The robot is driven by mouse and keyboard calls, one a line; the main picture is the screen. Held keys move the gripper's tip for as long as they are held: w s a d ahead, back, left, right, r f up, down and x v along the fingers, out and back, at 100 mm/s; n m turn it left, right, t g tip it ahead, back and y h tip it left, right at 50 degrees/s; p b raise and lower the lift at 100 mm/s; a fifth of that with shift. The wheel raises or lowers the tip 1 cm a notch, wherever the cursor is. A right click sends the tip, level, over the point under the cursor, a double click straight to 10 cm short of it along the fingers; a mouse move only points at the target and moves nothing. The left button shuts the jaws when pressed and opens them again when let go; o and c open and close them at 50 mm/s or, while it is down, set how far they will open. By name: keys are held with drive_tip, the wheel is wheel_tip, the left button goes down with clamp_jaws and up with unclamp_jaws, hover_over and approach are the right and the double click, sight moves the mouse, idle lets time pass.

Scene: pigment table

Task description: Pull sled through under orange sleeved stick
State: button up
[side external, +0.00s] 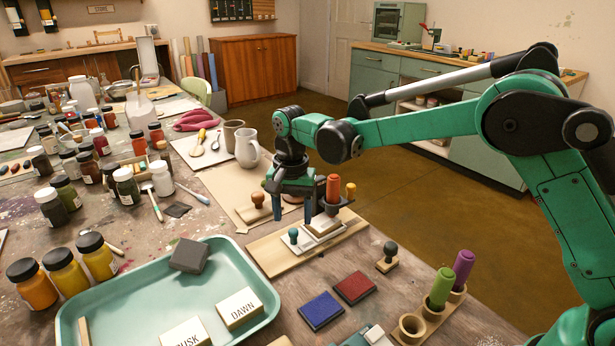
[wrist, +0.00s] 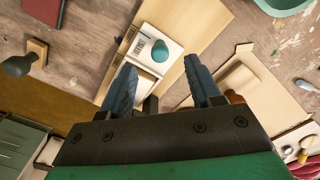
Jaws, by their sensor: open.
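The sled (side external: 300,246) is a low white plate with a teal knob (side external: 293,236), lying on a pale wooden board (side external: 268,257). In the wrist view the plate (wrist: 171,39) and knob (wrist: 160,50) show ahead of my fingers.
A wooden stamp with an orange-brown knob (side external: 257,200) stands left of my gripper. A dark-knobbed stamp (side external: 388,256) and red (side external: 355,288) and blue (side external: 321,310) ink pads lie right and in front. A teal tray (side external: 150,292) holds blocks at front left.

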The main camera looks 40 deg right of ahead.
sight(293, 230)
drive_tip(key=shift+f, duration=1.7)
clamp_jaws()
drive_tip(key=shift+r, duration=0.1)
